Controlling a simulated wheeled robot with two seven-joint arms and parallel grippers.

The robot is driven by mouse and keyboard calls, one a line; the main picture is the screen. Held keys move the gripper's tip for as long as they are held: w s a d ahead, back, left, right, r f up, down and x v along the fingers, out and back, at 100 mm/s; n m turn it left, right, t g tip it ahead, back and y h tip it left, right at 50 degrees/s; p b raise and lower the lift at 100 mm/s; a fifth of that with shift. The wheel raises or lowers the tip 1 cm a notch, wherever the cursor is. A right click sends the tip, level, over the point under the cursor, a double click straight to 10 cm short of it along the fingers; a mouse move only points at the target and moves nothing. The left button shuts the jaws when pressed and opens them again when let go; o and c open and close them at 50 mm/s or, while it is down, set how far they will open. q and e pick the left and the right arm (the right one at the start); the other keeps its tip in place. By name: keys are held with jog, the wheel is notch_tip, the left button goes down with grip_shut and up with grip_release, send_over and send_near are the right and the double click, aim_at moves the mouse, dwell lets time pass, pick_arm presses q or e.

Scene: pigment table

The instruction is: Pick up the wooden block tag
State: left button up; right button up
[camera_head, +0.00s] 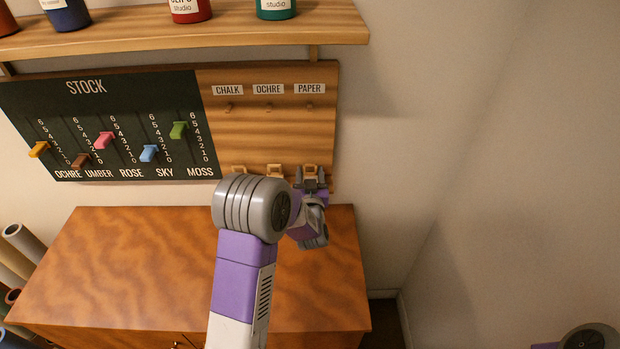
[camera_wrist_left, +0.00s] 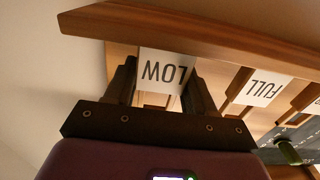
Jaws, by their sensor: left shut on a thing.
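The wooden block tag (camera_head: 310,168) is the rightmost of three at the lower edge of the wooden board. In the left wrist view, the tag with a white "LOW" label (camera_wrist_left: 166,70) lies between my fingers. My left gripper (camera_head: 311,181) is shut on this tag, a finger on each side of it. Whether the tag still touches its peg is hidden. My right gripper is out of view; only part of my right arm shows at the lower right corner of the head view.
Another tag, labelled "FULL" (camera_wrist_left: 259,87), hangs close beside. The wooden board (camera_head: 240,130) has bare pegs under CHALK, OCHRE and PAPER. The stock board (camera_head: 60,105) with coloured sliders is to its left. A shelf (camera_head: 200,50) with jars juts out above; a wooden cabinet (camera_head: 130,260) stands below.

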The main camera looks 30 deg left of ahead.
pick_arm(q)
jog(key=shift+s+r, duration=0.15)
jog(key=shift+r, duration=0.25)
jog(key=r, duration=0.6)
jog(key=shift+s+d+r+p, duration=0.2)
jog(key=shift+s+d+p, duration=0.15)
jog(key=shift+s, duration=0.05)
jog(key=b+v, duration=1)
jog(key=v, duration=0.8)
jog(key=shift+s+b, duration=0.35)
jog(key=shift+s, duration=0.05)
jog(key=shift+f, duration=0.1)
